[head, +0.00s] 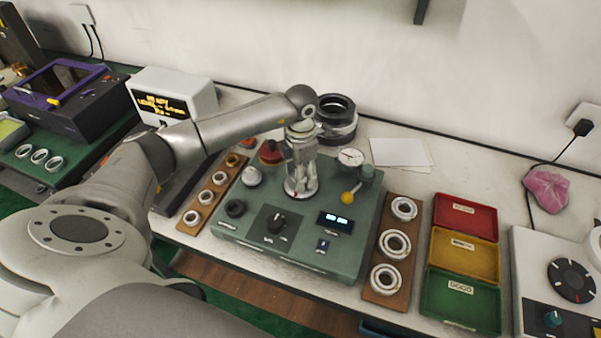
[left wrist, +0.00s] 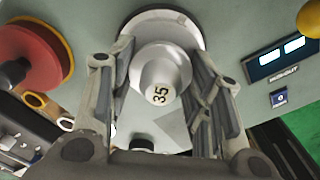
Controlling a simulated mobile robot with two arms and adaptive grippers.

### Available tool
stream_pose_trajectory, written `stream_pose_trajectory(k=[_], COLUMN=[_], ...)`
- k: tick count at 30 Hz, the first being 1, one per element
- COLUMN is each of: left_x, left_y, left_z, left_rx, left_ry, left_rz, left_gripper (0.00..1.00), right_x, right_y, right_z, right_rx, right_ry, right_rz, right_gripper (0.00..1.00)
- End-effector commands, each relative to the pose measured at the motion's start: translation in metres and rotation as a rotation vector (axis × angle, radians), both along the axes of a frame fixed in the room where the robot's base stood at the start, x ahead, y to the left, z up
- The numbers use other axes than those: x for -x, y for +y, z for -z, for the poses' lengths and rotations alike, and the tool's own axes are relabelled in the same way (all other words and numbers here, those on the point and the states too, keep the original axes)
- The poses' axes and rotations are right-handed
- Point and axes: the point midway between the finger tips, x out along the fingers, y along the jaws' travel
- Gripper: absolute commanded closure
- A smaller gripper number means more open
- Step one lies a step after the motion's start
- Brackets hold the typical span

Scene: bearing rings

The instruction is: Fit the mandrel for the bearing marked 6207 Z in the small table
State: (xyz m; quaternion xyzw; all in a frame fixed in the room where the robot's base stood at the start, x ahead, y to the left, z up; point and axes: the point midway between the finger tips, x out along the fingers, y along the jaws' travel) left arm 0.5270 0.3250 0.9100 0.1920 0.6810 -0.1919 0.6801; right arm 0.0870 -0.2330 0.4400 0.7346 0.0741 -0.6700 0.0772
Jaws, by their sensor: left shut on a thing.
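The mandrel (left wrist: 160,92), a pale stepped cone marked 35 on its end, stands between the fingers of my left gripper (head: 301,178). In the left wrist view the two fingers (left wrist: 160,58) close on it from both sides. Its base is at the round seat (left wrist: 196,27) on the green small table (head: 315,254); I cannot tell whether it is fully seated. Three bearing rings lie on a wooden board (head: 368,291) at the right; their markings are too small to read. My right gripper is not in view.
A dial gauge (head: 350,157) and yellow knob (head: 348,197) stand just right of my gripper. A red button (head: 270,151) is on the left. Another board (head: 183,225) carries several small rings. Red (head: 465,217), yellow (head: 463,255) and green (head: 460,301) trays are at the right.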

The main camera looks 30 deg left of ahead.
Motion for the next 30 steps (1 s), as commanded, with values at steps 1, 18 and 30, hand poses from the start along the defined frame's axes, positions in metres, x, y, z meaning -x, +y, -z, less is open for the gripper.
stream_pose_trajectory(k=[1,18,30], left_x=[0.000,0.001,0.000], left_y=[0.000,0.000,0.000], left_z=[-0.001,0.005,-0.005], left_rx=[0.001,0.000,0.001], left_ry=[-0.002,0.001,-0.001], left_rz=[0.000,0.000,0.000], left_gripper=[0.89,0.29,0.29], right_x=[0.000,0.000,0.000], right_y=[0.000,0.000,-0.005], right_z=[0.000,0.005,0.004], right_rx=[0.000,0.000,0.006], right_ry=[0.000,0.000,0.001], right_rz=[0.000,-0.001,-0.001], right_gripper=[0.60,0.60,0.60])
